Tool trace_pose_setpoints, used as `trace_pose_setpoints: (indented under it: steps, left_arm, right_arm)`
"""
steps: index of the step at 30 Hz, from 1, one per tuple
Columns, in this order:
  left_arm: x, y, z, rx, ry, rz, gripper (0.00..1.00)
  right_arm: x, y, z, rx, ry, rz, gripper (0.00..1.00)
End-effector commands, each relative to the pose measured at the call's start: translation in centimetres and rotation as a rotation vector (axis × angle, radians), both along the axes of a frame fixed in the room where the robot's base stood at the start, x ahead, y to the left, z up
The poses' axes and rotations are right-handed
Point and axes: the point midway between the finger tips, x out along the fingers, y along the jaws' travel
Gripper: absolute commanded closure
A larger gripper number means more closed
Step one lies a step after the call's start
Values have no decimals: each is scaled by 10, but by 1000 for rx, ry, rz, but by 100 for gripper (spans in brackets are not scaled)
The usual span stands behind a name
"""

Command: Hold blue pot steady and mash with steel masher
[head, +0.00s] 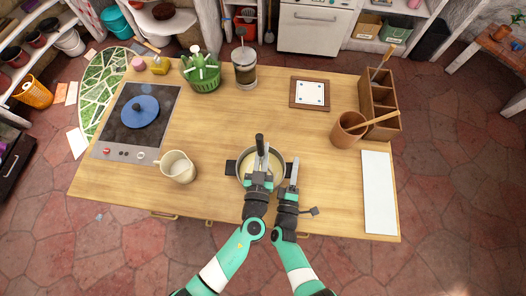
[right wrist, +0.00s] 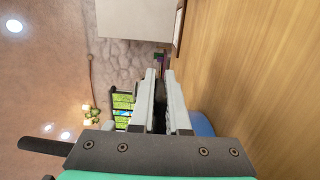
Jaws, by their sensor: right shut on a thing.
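The pot (head: 245,172) stands near the front middle of the counter, pale food inside. Its blue side (right wrist: 203,124) shows in the right wrist view. The masher's black handle (head: 259,142) rises over the pot; its lower end is hidden. My left gripper (head: 262,162) is over the pot, its fingers against the masher, and looks shut on it. My right gripper (head: 293,165) is at the pot's right side, shut on what looks like its dark handle. It also shows in the right wrist view (right wrist: 159,75), its fingers close together.
A cream pitcher (head: 178,167) stands left of the pot. A hob (head: 163,112) with a blue pan lid (head: 139,111) is at the left. A brown cup (head: 346,130), a wooden organiser (head: 381,98) and a white board (head: 379,195) are at the right.

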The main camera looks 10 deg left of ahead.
Motion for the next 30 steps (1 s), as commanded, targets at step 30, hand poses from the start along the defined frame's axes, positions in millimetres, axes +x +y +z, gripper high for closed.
trace_pose_setpoints:
  steps: [30]
  left_arm:
    - [6,3,84,-2,-4,-2,100]
  right_arm:
    - [0,0,1,0,-2,0,100]
